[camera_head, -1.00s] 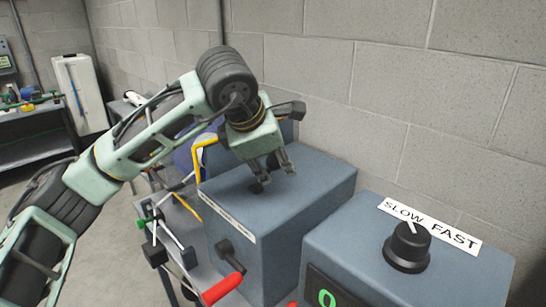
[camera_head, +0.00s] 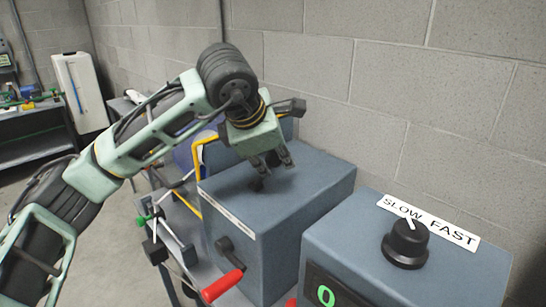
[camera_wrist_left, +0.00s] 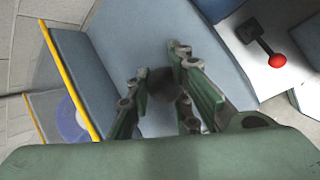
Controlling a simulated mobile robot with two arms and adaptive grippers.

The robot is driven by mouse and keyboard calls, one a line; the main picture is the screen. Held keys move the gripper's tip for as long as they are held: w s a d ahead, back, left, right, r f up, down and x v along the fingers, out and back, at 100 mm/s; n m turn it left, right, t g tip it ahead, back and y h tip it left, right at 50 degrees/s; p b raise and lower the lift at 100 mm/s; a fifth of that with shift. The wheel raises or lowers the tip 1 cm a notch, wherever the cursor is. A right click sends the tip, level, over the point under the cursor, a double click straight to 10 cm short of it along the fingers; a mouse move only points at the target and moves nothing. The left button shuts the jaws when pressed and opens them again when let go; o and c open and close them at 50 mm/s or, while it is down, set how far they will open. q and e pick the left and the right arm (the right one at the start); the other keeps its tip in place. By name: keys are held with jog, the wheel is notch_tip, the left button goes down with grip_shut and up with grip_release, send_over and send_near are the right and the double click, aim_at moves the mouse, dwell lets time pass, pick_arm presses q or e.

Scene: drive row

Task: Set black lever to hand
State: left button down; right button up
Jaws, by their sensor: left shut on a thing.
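The black lever (camera_head: 257,185) stands on top of the grey-blue machine housing (camera_head: 310,180). Only its dark lower part shows in the head view. My left gripper (camera_head: 273,166) points down at it from above, shut on it with its fingers close to the housing top. In the left wrist view the dark, blurred lever (camera_wrist_left: 165,90) lies between the two green-backed fingers of the left gripper (camera_wrist_left: 160,62). A white label strip (camera_head: 228,215) runs along the housing's front edge; its text is too small to read. My right gripper is not in view.
A black crank with a red handle (camera_head: 222,286) sticks out from the housing's front. A yellow bar (camera_head: 198,150) rises behind the housing. A block wall closes the back.

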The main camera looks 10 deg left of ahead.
pick_arm(q)
jog(key=shift+a, duration=0.1)
jog(key=shift+w+a+r+n+g+h+p, duration=0.25)
jog(key=shift+w+a+r+g+h+p, duration=0.15)
jog(key=shift+a, duration=0.2)
jog(key=shift+w+a+r+n+g+h+p, duration=0.3)
jog(key=shift+w+a+h+p, duration=0.1)
jog(key=shift+a+h, duration=0.15)
jog(key=shift+w+a+r+n+g+h+p, duration=0.15)
jog(key=shift+w+a+g+h+p, duration=0.1)
jog(key=shift+w+a+h+p, duration=0.15)
jog(key=shift+w+a+n+g+h+p, duration=0.15)
jog(key=shift+a+g+h+p, duration=0.1)
jog(key=shift+a, duration=0.2)
jog(key=shift+w+a+g+h+p, duration=0.45)
jog(key=shift+a+h+p, duration=0.15)
jog(key=shift+a+h, duration=0.1)
jog(key=c, duration=1.6)
grip_release()
jog(key=shift+a+f, duration=0.15)
jog(key=shift+f, duration=0.1)
jog(key=v, duration=1.2)
jog(key=shift+s+a, duration=0.1)
